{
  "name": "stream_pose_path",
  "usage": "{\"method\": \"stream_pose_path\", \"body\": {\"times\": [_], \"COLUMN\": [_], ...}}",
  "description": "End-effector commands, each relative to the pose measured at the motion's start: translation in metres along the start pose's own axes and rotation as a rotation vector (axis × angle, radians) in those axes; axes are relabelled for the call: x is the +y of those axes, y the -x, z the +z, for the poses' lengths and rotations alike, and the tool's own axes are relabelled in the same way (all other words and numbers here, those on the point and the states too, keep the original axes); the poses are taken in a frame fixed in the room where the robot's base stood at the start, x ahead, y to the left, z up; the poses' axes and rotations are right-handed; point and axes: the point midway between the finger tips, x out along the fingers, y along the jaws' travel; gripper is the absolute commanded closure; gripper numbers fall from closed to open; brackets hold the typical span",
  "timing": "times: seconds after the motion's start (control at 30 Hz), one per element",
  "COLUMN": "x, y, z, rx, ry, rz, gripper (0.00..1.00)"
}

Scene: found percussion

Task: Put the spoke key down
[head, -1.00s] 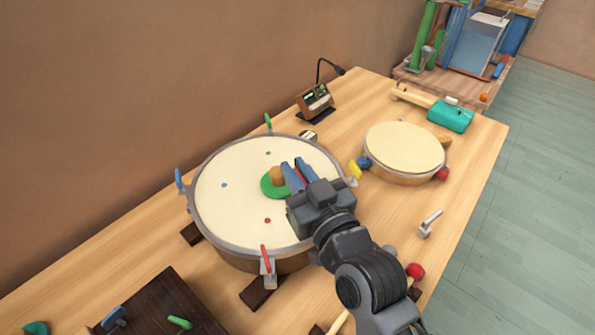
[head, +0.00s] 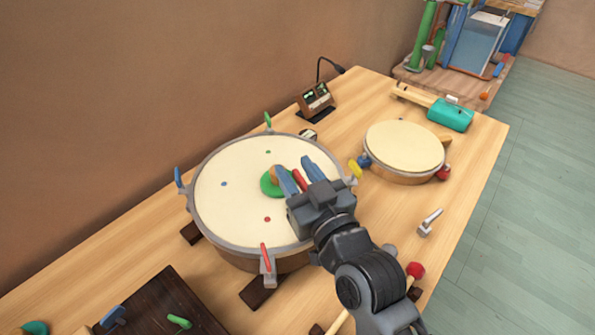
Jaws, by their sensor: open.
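My gripper (head: 300,172) is over the right part of the large drum's pale head (head: 225,205), its two blue fingers spread apart. A small red piece (head: 300,180) shows between the fingers; it may be the spoke key, but its lower end is hidden by the gripper body. I cannot tell whether it rests on the drum head or touches a finger. A green disc (head: 268,188) with a tan knob lies on the drum head just left of the fingers, partly covered by the left finger.
A smaller drum (head: 404,148) stands to the right, with a teal mallet (head: 450,115) behind it. A grey metal key-like tool (head: 430,222) lies near the right table edge. A small meter (head: 316,98) stands at the back.

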Motion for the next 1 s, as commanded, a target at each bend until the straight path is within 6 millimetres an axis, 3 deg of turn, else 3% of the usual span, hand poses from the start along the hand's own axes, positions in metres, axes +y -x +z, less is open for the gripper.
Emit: {"method": "stream_pose_path", "body": {"times": [0.5, 0.87, 1.0], "x": [-0.004, -0.004, 0.002], "y": [0.071, 0.079, 0.092], "z": [0.001, 0.000, 0.008], "rx": [-0.001, -0.001, -0.013], "ry": [0.000, 0.000, -0.001], "rz": [0.000, 0.000, 0.021], "gripper": [0.59, 0.59, 0.59]}}
